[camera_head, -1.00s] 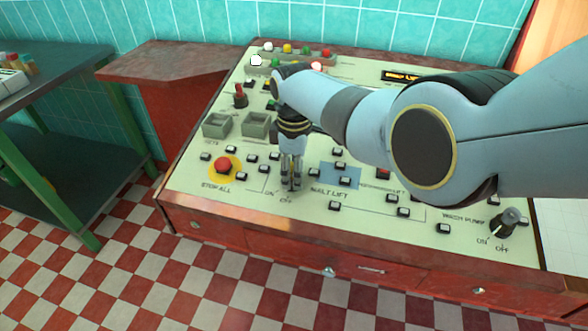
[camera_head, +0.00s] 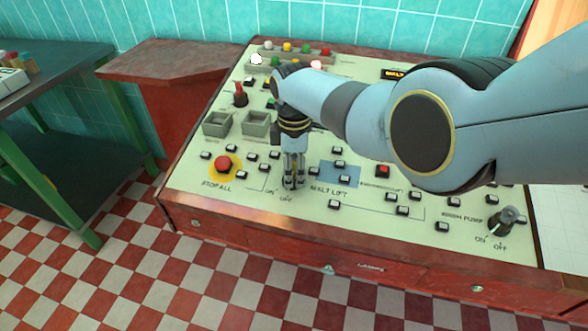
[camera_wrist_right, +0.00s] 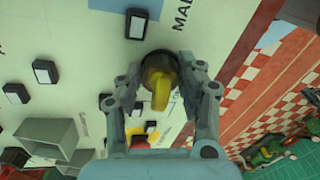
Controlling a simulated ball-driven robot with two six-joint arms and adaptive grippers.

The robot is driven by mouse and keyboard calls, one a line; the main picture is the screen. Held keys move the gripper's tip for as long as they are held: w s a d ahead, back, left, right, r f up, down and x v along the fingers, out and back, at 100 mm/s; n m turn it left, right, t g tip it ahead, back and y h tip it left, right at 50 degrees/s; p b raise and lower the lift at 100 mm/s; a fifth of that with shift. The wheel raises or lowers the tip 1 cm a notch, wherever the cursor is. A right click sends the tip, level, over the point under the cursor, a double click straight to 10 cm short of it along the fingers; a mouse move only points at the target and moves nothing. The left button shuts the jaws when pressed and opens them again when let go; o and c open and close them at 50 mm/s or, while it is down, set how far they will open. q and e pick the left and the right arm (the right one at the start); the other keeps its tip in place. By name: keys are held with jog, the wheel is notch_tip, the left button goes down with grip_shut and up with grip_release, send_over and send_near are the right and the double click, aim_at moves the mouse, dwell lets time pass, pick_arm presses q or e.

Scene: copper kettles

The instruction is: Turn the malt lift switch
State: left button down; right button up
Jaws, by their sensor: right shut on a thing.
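The malt lift switch (camera_wrist_right: 160,85) is a knob with a yellow pointer on a dark round base, seen in the right wrist view. My right gripper (camera_head: 293,186) points down onto the panel between the "ON OFF" marks and the "MALT LIFT" label. In the wrist view my right gripper (camera_wrist_right: 160,72) has one finger on each side of the knob and is shut on it. In the head view the fingers hide the knob. My left gripper is not in view.
The cream control panel (camera_head: 240,203) carries several buttons, a red stop button (camera_head: 222,164) on yellow, and two grey bins (camera_head: 217,124). Another dark knob (camera_head: 503,221) sits at the right. My right arm covers the panel's upper right. A green-legged table (camera_head: 60,70) stands left.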

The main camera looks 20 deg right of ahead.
jog(key=o, duration=1.1)
jog(key=shift+o, duration=0.2)
jog(key=shift+r, duration=0.1)
notch_tip(320, 180, up, 12)
jog(key=shift+f, duration=0.1)
jog(key=shift+f, duration=0.1)
